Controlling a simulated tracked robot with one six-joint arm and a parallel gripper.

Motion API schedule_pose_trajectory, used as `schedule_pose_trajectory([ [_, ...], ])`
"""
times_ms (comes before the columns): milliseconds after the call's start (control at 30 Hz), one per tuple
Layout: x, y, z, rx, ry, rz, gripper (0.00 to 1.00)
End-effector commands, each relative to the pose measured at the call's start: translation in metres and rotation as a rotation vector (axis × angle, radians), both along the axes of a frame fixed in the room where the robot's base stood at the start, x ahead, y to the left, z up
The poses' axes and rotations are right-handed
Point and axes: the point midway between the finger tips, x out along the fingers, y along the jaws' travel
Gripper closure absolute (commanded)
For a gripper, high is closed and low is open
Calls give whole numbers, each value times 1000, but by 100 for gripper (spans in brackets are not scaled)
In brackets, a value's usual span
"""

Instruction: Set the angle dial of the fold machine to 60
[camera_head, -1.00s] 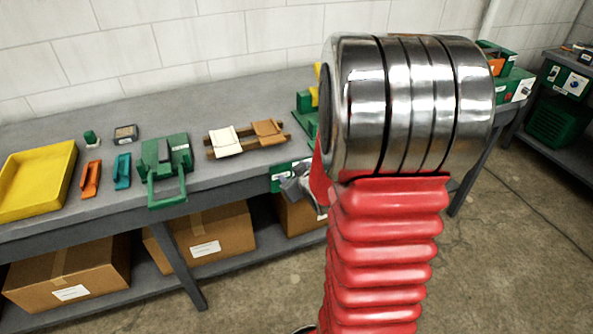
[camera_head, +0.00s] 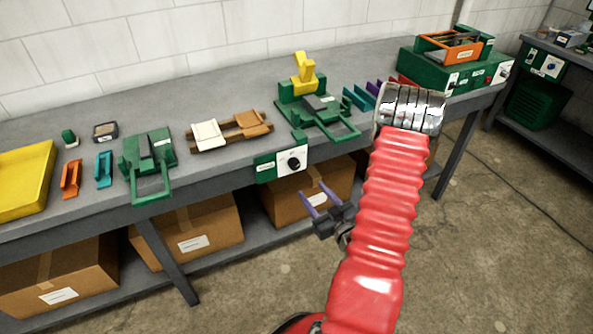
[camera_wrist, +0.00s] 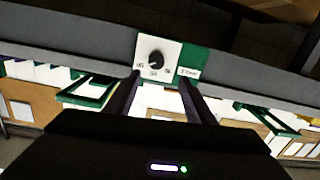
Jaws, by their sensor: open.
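The angle dial (camera_head: 294,163) is a black knob on a white face, set in a green panel on the bench's front edge. In the wrist view the dial (camera_wrist: 155,58) shows with small marks around it, too small to read surely; I cannot tell its setting. Above it stands a green machine with a yellow lever (camera_head: 304,77), probably the fold machine. My gripper (camera_head: 312,188) is open and empty, below and in front of the panel. In the wrist view the fingertips of my gripper (camera_wrist: 158,77) lie either side of the dial's lower edge, apart from the knob.
A green control box (camera_head: 450,72) stands at the right. Cardboard boxes (camera_head: 185,230) fill the lower shelf.

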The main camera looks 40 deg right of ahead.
Motion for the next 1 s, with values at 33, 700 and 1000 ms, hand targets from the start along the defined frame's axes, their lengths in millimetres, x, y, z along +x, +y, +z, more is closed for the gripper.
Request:
schedule_pose_trajectory([
  [33, -6, -1, -3, 10, -19, -9, 51],
  [700, -7, -3, -3, 19, -60, -17, 51],
  [1000, 27, -11, -3, 17, -60, -14, 51],
])
